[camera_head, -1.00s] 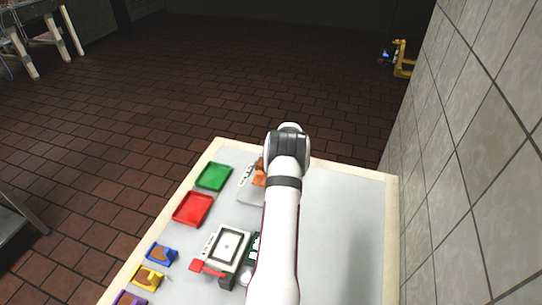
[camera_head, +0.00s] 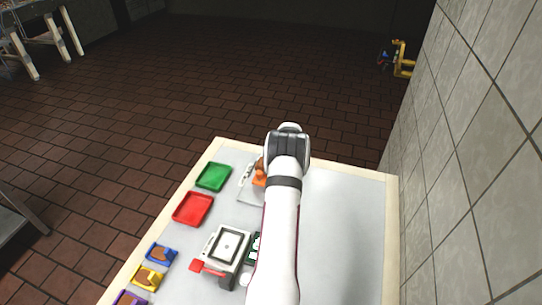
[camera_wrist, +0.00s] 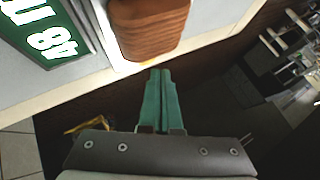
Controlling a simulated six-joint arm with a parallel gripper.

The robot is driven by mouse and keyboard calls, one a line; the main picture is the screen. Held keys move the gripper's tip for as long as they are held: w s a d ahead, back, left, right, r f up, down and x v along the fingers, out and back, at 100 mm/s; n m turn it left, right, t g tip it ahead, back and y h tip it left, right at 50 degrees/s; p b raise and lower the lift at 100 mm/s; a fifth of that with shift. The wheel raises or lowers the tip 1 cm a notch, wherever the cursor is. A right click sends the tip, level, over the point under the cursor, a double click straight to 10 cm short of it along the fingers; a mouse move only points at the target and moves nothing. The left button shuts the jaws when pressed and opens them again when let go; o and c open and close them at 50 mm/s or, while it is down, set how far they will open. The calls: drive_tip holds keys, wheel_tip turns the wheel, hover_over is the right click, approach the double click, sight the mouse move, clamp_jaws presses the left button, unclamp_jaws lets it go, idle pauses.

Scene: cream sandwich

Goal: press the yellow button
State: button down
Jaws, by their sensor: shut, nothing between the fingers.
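The fingertips point at the lower end of a brown-orange ridged block (camera_wrist: 150,30), near the pale table edge. I cannot tell whether they touch it. In the head view my arm hides the fingers and part of the table. A white device with a screen (camera_head: 228,245) and a red part (camera_head: 197,266) stands left of my arm. An orange piece (camera_head: 259,178) shows beside the arm farther back.
A green tray (camera_head: 214,177) and a red tray (camera_head: 193,209) lie at the table's left. Blue (camera_head: 161,253), yellow (camera_head: 147,277) and purple (camera_head: 130,298) holders line the front left. A green panel with white markings (camera_wrist: 45,35) shows in the wrist view. The table's right side is clear.

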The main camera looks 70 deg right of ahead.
drive_tip(key=shift+f, duration=0.1)
drive_tip(key=shift+f, duration=0.3)
drive_tip(key=shift+f, duration=0.45)
idle(0.7)
idle(0.4)
drive_tip(key=shift+r, duration=0.85)
wheel_tip(320, 180, up, 5)
idle(0.7)
